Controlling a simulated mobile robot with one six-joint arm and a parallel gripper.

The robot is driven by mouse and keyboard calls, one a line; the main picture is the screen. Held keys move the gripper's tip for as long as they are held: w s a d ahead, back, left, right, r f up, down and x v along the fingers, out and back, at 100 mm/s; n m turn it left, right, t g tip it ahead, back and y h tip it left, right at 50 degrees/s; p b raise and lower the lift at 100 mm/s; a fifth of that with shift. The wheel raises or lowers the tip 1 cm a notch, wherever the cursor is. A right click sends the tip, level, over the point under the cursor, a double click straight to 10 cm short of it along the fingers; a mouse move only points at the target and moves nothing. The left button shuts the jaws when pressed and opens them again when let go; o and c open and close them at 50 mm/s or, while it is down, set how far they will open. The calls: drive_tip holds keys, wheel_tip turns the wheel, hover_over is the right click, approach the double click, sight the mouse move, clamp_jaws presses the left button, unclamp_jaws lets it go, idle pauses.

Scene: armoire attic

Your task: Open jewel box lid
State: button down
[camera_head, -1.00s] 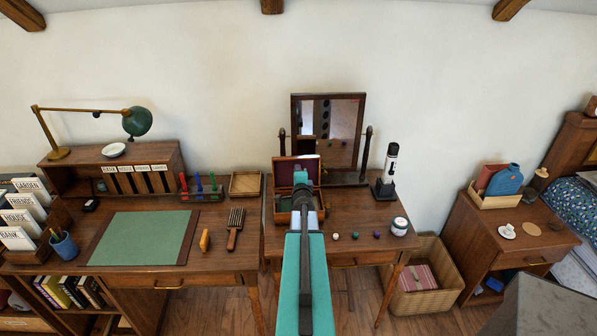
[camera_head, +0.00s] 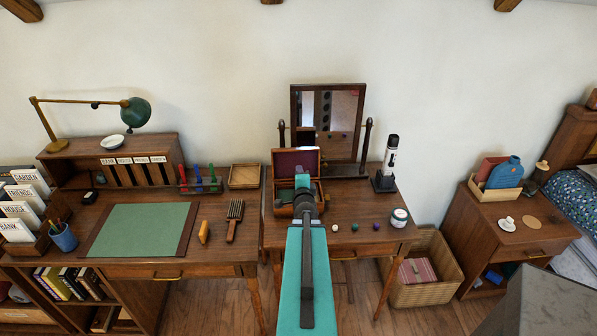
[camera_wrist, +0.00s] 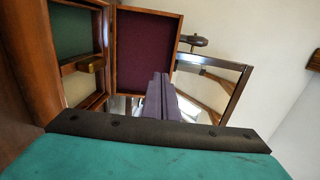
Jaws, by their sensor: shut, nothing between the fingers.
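The wooden jewel box (camera_head: 283,209) stands on the dressing table in the head view, in front of the mirror. Its lid (camera_head: 284,163) stands raised at the back, dark red lining facing me. In the wrist view, the lid (camera_wrist: 145,52) fills the upper middle, with the box's wooden, green-lined body (camera_wrist: 40,85) at the left. My gripper (camera_wrist: 160,82) is shut and empty, its fingers in front of the lid's lower right part; I cannot tell whether they touch it. In the head view my arm hides part of the box, and the fingers are hard to make out.
A swivel mirror (camera_head: 345,108) stands close behind the box. A black-and-white flashlight (camera_head: 390,158) and a white jar (camera_head: 399,217) stand to the right. Small balls (camera_head: 355,227) lie near the front edge.

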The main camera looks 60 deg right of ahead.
drive_tip(key=shift+r+p+v, duration=0.2)
drive_tip(key=shift+p+v, duration=0.7)
drive_tip(key=shift+v, duration=0.25)
drive_tip(key=a+p, duration=0.1)
drive_tip(key=p, duration=0.3)
drive_tip(key=shift+s+a+r, duration=0.1)
drive_tip(key=shift+s, duration=0.3)
drive_tip(key=shift+s+a, duration=0.1)
